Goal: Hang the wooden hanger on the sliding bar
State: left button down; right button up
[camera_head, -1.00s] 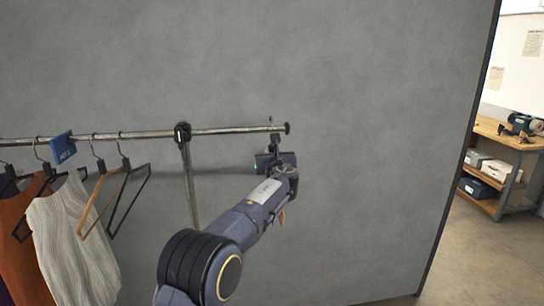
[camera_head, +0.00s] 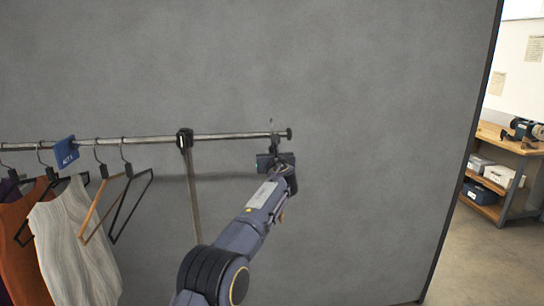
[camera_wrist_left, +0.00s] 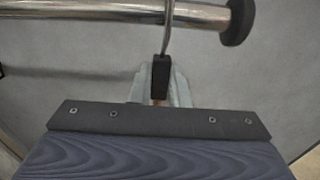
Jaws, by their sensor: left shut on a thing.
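The sliding bar (camera_head: 230,136) is a metal rail crossing the left half of the head view, with a dark end cap. My left gripper (camera_head: 273,152) is just below the bar near that end. It is shut on the black neck of a hanger (camera_wrist_left: 160,75), whose metal hook rises across the bar's near side in the left wrist view. A bit of the hook shows above the bar in the head view; I cannot tell whether it rests on it. A small tan part shows below the neck. Most of the held hanger's body is hidden by my gripper and arm. My right gripper is not in view.
On the bar's left part hang an empty wooden hanger (camera_head: 101,212), a black hanger (camera_head: 133,203), a cream garment (camera_head: 75,240) and an orange one (camera_head: 22,245). A blue tag (camera_head: 66,152) and a black post clamp (camera_head: 185,138) sit along the bar. A grey wall panel stands behind.

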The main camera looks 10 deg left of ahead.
pick_arm(q)
jog(key=shift+f, duration=0.1)
dwell(0.3)
jog(key=shift+f+b, duration=1.35)
jog(key=shift+f, duration=0.3)
jog(key=c, duration=1.3)
grip_release()
